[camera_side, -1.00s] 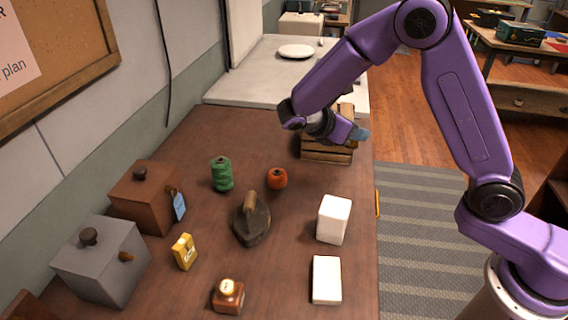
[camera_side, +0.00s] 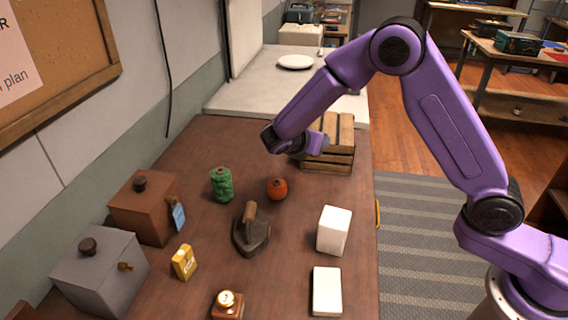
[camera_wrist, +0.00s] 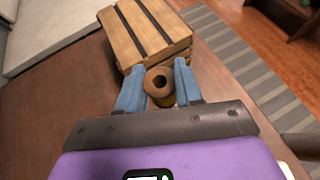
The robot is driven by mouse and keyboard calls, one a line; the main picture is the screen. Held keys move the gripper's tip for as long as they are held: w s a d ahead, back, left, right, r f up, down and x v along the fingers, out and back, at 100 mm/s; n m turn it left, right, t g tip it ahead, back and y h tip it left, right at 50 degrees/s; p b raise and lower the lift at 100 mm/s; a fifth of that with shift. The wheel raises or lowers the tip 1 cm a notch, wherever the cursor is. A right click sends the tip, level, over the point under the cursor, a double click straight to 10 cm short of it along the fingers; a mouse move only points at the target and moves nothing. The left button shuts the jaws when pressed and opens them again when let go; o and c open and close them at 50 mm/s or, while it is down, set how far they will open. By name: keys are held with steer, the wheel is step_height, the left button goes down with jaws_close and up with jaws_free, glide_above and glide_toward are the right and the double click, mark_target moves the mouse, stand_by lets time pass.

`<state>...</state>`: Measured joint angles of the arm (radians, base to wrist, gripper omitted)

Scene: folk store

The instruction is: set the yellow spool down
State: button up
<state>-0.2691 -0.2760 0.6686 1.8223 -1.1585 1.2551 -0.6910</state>
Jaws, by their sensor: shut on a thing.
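My gripper (camera_wrist: 158,78) has blue fingers shut on the yellow spool (camera_wrist: 162,86) in the wrist view. The spool's tan round end with a dark hole faces the camera, and a little yellow shows below it. The spool is close to the near end of a slatted wooden crate (camera_wrist: 150,32); I cannot tell whether they touch, or whether the spool rests on the table.
A green spool (camera_side: 221,184) and an orange-red round item (camera_side: 277,189) stand on the brown table (camera_side: 300,235) in front of the wrist. A flat iron (camera_side: 250,232) and a white block (camera_side: 333,231) are nearer the camera. Bare table lies left of the wrist.

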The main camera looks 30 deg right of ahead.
steer(key=w+f, duration=0.3)
steer(key=w+a+f, duration=0.1)
steer(key=w+f, duration=0.1)
steer(key=w, duration=0.2)
steer(key=w+f, duration=0.3)
steer(key=w, duration=0.1)
steer(key=shift+w+a+f, duration=0.1)
steer(key=shift+a+f, duration=0.2)
steer(key=shift+w+f, duration=0.2)
steer(key=shift+f, duration=1.45)
steer(key=shift+f, duration=0.65)
steer(key=o, duration=1)
steer(key=shift+s, duration=0.1)
